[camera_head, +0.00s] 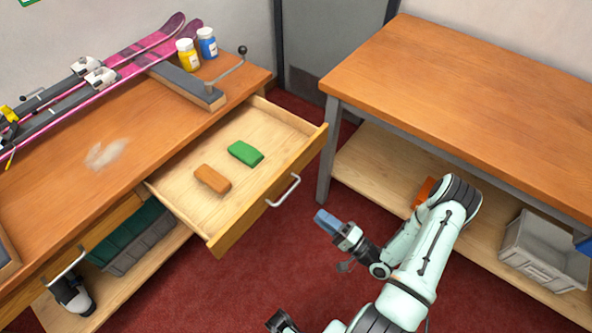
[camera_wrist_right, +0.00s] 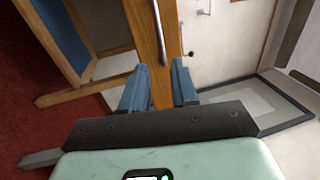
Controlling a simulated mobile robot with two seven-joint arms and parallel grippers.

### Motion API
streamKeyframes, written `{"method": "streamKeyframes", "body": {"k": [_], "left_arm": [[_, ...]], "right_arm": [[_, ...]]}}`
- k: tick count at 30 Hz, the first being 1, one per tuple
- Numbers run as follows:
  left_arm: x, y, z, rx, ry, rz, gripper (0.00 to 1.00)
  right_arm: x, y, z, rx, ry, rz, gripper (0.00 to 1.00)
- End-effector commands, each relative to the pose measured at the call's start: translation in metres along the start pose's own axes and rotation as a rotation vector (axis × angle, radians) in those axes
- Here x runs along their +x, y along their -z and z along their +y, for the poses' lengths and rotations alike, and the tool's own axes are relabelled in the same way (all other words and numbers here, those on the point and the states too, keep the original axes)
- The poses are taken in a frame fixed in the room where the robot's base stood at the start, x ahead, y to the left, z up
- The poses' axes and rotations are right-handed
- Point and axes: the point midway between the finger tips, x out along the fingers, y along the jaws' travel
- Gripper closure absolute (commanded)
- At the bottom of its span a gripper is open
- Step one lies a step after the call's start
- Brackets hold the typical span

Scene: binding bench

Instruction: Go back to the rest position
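My right gripper (camera_head: 326,221) is in front of the open drawer, over the red floor, and apart from the drawer handle. In the right wrist view its two blue fingers (camera_wrist_right: 159,92) stand apart with nothing seen held between them. A wooden drawer front with a metal handle (camera_wrist_right: 160,30) shows beyond the fingers. My left gripper's fingers do not show. A dark part at the bottom edge of the head view may belong to my own arm.
The drawer (camera_head: 233,242) is pulled out from the left bench (camera_head: 60,205). It holds an orange-brown block (camera_head: 212,179) and a green block (camera_head: 245,153). The right table (camera_head: 470,85) has a clear top; a grey crate (camera_head: 545,250) sits below.

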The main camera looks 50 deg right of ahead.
Motion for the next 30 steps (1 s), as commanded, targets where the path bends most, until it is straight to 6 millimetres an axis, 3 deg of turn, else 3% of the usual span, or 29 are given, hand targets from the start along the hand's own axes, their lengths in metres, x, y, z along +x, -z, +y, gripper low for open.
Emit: {"method": "streamKeyframes", "body": {"k": [7, 11, 14, 18, 23, 27, 30], "left_arm": [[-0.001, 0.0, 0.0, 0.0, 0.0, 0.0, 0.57], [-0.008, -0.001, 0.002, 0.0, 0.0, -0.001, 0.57], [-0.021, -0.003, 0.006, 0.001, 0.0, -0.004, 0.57], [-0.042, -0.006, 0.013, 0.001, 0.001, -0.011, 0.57], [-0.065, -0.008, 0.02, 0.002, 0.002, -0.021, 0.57], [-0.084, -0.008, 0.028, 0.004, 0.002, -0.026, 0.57], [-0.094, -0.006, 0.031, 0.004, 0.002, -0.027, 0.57]], "right_arm": [[0.001, -0.001, 0.001, -0.001, -0.005, -0.002, 0.71], [0.018, -0.015, 0.015, -0.026, -0.093, -0.021, 0.71], [0.039, -0.043, 0.042, -0.082, -0.266, -0.072, 0.71], [0.051, -0.105, 0.088, -0.206, -0.598, -0.249, 0.71], [0.024, -0.178, 0.113, -0.352, -0.95, -0.561, 0.71], [-0.017, -0.225, 0.104, -0.451, -1.186, -0.857, 0.71], [-0.041, -0.244, 0.089, -0.491, -1.298, -1.024, 0.71]]}}
